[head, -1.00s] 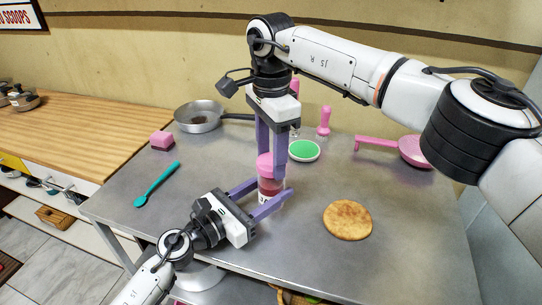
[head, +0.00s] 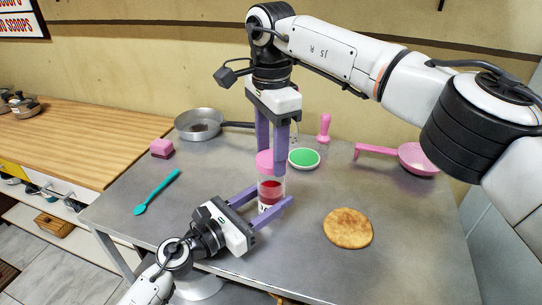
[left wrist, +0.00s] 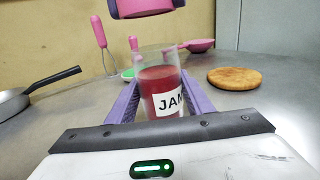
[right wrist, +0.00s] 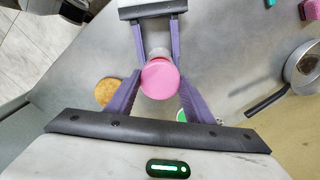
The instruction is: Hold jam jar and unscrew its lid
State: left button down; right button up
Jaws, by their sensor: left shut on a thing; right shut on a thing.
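The clear jam jar (head: 271,188), with red jam and a "JAM" label, stands upright near the middle of the metal table. My left gripper (head: 268,201) is shut on the jar's body from the front left; the jar also shows in the left wrist view (left wrist: 158,85). My right gripper (head: 270,162) points down from above and is shut on the pink lid (head: 265,163). In the left wrist view the lid (left wrist: 145,8) is above the jar's open rim, with a clear gap. The right wrist view shows the lid (right wrist: 160,80) from above.
A green-filled dish (head: 304,158) and pink-handled whisk (head: 324,128) stand behind the jar. A flatbread (head: 348,228) lies to the right, a pink pan (head: 415,160) farther back. A grey frying pan (head: 199,124), pink sponge (head: 162,148) and teal spoon (head: 158,190) are left.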

notch_tip(320, 180, up, 3)
jog(key=shift+f, duration=0.1)
pick_arm(q)
jog(key=c, duration=0.8)
grip_release()
